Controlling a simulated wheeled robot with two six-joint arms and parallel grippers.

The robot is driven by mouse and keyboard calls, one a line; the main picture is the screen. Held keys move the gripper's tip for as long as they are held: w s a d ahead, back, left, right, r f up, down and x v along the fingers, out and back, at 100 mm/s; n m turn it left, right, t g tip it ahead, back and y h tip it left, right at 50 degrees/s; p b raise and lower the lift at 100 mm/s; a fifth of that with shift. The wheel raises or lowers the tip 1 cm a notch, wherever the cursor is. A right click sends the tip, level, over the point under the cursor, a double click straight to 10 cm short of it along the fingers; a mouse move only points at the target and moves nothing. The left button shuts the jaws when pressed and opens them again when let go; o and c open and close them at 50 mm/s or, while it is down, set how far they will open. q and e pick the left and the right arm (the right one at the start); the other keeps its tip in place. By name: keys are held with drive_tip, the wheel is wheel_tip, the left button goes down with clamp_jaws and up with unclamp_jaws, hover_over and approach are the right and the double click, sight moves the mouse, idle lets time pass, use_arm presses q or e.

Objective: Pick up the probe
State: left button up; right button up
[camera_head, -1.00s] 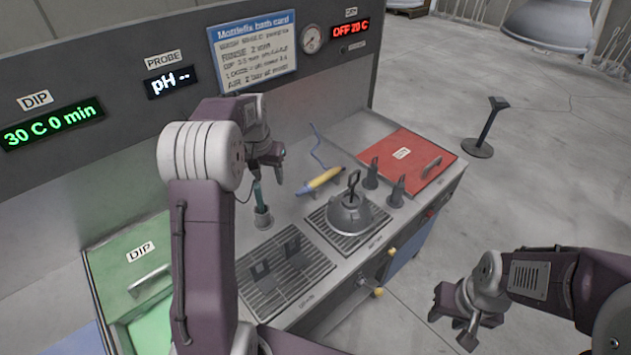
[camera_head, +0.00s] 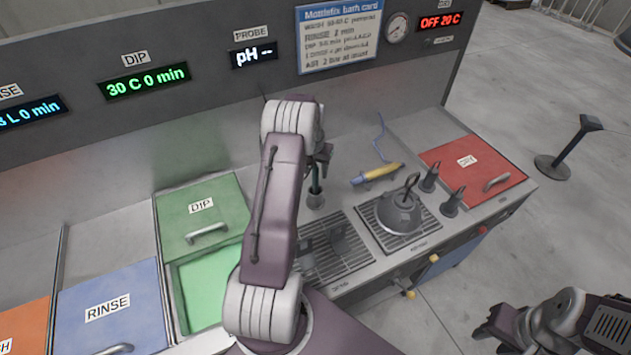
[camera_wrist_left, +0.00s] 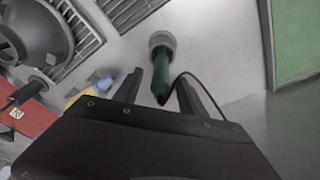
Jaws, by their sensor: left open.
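The probe (camera_head: 316,180) is a slim dark teal stick standing upright in a small grey cup holder (camera_head: 315,201) on the steel counter. The probe also shows in the left wrist view (camera_wrist_left: 160,73), with its thin black cable looping to the right. My left gripper (camera_head: 321,160) is at the probe's upper end, partly hidden by my arm. In the left wrist view my left gripper (camera_wrist_left: 160,92) is open, with one finger on each side of the probe. I cannot tell whether either finger touches it. My right gripper (camera_head: 498,330) hangs low at the right, away from the counter, and looks open and empty.
A yellow-and-blue tool (camera_head: 377,173) with a blue hose lies right of the probe. The green DIP lid (camera_head: 200,208) and blue RINSE lid (camera_head: 107,305) are at left, a red lid (camera_head: 470,160) at right.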

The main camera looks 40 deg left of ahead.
sight(315, 186)
use_arm(q)
wheel_tip(315, 186, down, 2)
drive_tip(key=shift+f, duration=0.1)
drive_tip(key=shift+w+a+f, duration=0.1)
drive_tip(key=shift+w+f, duration=0.15)
drive_tip(key=shift+w, duration=0.05)
drive_tip(key=shift+s+r, duration=0.1)
drive_tip(key=shift+s, duration=0.05)
clamp_jaws()
